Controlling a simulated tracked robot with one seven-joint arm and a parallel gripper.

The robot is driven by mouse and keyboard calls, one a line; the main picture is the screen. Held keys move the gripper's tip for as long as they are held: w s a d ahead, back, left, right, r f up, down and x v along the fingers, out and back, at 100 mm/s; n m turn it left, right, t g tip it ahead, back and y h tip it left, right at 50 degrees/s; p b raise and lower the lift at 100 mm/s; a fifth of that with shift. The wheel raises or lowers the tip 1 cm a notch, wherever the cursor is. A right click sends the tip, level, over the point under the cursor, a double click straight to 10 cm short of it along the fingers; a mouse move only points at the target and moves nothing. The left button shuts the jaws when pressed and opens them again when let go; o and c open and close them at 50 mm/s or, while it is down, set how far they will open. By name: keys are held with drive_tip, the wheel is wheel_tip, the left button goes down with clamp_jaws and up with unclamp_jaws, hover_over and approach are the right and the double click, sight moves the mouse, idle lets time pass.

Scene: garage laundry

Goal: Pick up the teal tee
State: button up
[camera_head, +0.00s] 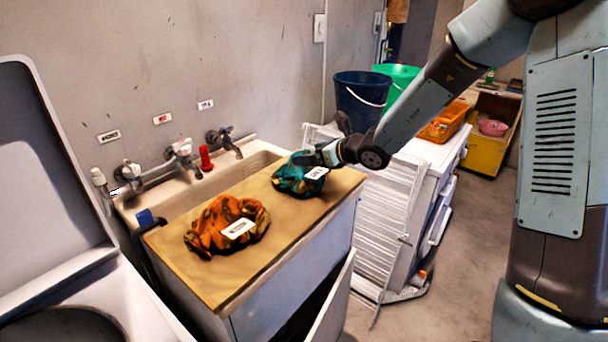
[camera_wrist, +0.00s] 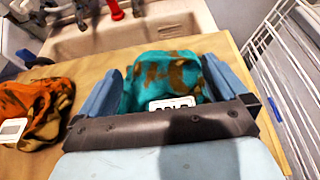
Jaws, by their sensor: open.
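The teal tee (camera_head: 298,178) is a crumpled teal and brown bundle with a white tag. It lies on the right end of the wooden board (camera_head: 222,284) beside the sink. My gripper (camera_head: 308,158) is low at the tee, coming in from the right. In the wrist view my gripper (camera_wrist: 168,88) is open, with one blue finger on each side of the teal tee (camera_wrist: 165,72). The near part of the tee is hidden behind the gripper's dark bar. I cannot tell whether the fingers touch the cloth.
An orange patterned cloth (camera_head: 228,222) with a white tag lies on the board to the left. The sink (camera_head: 262,160) with taps is behind. A white wire rack (camera_head: 372,222) stands right of the board. Dark blue (camera_head: 362,92) and green (camera_head: 397,75) buckets are behind my arm.

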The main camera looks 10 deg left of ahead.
sight(300, 152)
drive_tip(key=shift+x, duration=2.75)
drive_tip(key=shift+w+d, duration=0.15)
drive_tip(key=shift+c, duration=0.5)
drive_tip(key=c, duration=1.3)
drive_tip(key=shift+r, duration=0.3)
wheel_tip(300, 152, up, 2)
drive_tip(key=shift+r, duration=0.1)
drive_tip(key=s+d+r, duration=0.9)
drive_tip(key=d+r, duration=0.1)
drive_tip(key=shift+d, duration=0.3)
